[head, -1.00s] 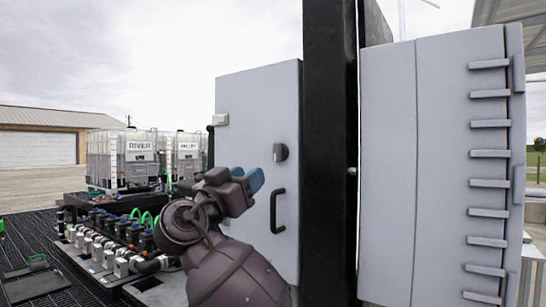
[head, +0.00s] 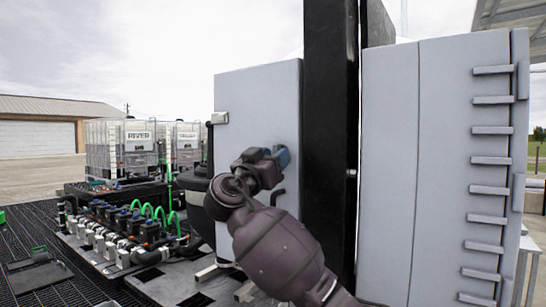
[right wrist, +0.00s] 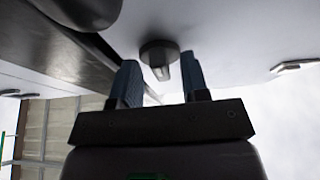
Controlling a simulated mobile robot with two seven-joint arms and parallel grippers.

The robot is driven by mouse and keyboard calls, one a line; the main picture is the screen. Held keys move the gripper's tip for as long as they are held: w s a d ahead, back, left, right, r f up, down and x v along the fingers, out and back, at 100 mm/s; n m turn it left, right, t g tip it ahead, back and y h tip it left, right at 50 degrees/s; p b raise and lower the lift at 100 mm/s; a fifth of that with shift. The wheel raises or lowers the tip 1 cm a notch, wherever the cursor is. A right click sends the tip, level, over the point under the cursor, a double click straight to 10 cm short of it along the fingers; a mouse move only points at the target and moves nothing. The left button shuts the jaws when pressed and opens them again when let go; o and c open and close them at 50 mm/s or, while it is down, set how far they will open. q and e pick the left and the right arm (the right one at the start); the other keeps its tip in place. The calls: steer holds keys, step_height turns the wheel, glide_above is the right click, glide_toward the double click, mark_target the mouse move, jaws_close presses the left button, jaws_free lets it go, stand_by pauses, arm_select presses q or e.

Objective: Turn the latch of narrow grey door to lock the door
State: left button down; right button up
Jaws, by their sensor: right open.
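The narrow grey door (head: 255,100) stands closed-looking left of a black post in the head view. Its dark latch is hidden there behind my right gripper (head: 281,157). In the right wrist view the latch (right wrist: 158,49) shows as a round dark base with a raised knob on the pale door face. My right gripper (right wrist: 163,78) is open, with its two blue fingers on either side of the knob's line. The knob appears between the fingertips; I cannot tell whether they touch it. My left gripper is not in view.
A black door handle (head: 277,196) sits just below the latch, partly hidden by my arm. A black post (head: 330,130) stands close on the right, then a wide grey cabinet (head: 440,150). Pipework with green hoses (head: 150,212) and caged tanks (head: 122,148) are at left.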

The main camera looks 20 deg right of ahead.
steer(key=shift+c, duration=0.4)
jaws_close()
